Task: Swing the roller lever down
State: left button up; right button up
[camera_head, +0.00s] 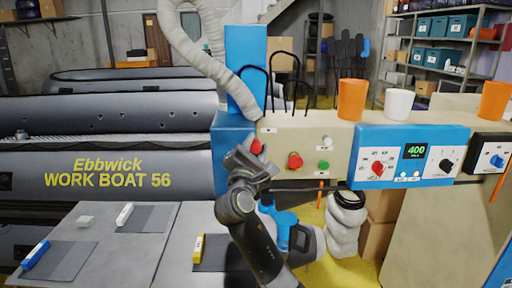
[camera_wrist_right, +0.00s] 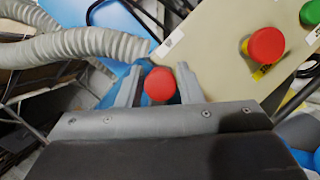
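A red round knob (camera_head: 257,146) sits at the left end of the beige panel, beside the blue housing (camera_head: 228,150); I take it for the end of the roller lever, whose arm I cannot make out. My right gripper (camera_head: 252,158) is right at this knob. In the right wrist view the knob (camera_wrist_right: 160,84) shows between the two fingers of my right gripper (camera_wrist_right: 159,88), with a narrow gap seeming to show on each side. The gripper looks open around it; contact is not visible. My left gripper is not in view.
Orange cups (camera_head: 352,99) and a white cup (camera_head: 398,104) stand on the ledge. A grey table (camera_head: 140,255) is front left.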

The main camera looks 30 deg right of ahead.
grip_shut()
jog(key=shift+f, duration=0.1)
notch_tip(320, 180, down, 10)
jog(key=m+g+y+b, duration=0.1)
jog(key=m+g, duration=0.3)
jog(key=m, duration=1)
jog(key=shift+g+y, duration=0.3)
jog(key=shift+y, duration=0.5)
jog(key=shift+f+m, duration=0.15)
jog(key=shift+m, duration=0.15)
jog(key=shift+o, duration=2)
grip_release()
jog(key=shift+w, duration=0.1)
